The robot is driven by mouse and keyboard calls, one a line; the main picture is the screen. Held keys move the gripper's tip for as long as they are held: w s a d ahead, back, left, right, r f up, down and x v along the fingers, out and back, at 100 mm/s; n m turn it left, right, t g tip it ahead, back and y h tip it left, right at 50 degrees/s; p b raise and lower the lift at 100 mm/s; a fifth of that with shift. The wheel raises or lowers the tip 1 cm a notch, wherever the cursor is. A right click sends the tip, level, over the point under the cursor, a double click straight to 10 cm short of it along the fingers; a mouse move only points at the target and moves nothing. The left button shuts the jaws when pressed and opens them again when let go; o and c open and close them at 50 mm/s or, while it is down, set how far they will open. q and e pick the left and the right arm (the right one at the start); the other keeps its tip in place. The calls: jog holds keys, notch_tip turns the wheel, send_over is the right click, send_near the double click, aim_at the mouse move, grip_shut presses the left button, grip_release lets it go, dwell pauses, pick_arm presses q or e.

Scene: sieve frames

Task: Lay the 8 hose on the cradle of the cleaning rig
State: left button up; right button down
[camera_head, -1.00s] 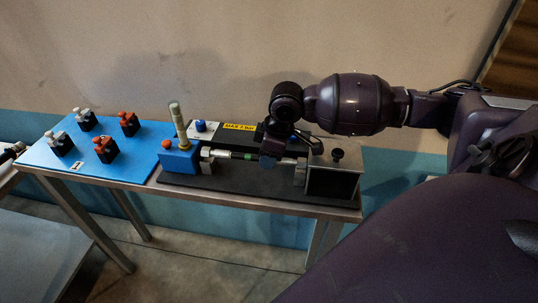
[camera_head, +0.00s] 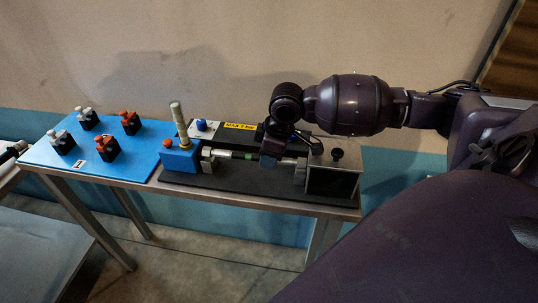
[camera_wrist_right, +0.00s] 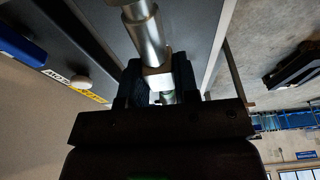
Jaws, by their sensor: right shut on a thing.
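The hose (camera_head: 245,155) is a light silvery tube with a green band. In the head view it runs across the front of the cleaning rig (camera_head: 230,182), between a metal fitting beside the blue block (camera_head: 180,158) and the metal cradle end (camera_head: 300,171) at the right. My right gripper (camera_head: 271,158) is shut on the hose, right of the green band. In the right wrist view the hose (camera_wrist_right: 150,45) enters the jaws (camera_wrist_right: 157,92) from above. The gripper hides part of the hose, and I cannot tell whether it rests on the cradle.
A blue board (camera_head: 95,148) with several red and grey clamp-like parts lies left of the rig. A grey-green upright lever (camera_head: 179,120) rises by the blue block. A dark panel (camera_head: 332,183) stands at the rig's right end. The wall is close behind.

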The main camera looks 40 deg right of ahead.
pick_arm(q)
jog(key=shift+s, duration=0.1)
pick_arm(e)
jog(key=shift+f, duration=0.1)
pick_arm(q)
jog(key=shift+s+f, duration=0.15)
jog(key=shift+s, duration=0.1)
pick_arm(e)
jog(key=c, duration=0.8)
grip_release()
pick_arm(q)
jog(key=shift+w+a+r+p, duration=0.1)
jog(key=shift+w+r+p, duration=0.05)
jog(key=shift+r+p, duration=0.8)
pick_arm(e)
jog(key=v, duration=1)
jog(key=shift+s+r, duration=0.1)
jog(key=shift+r, duration=0.3)
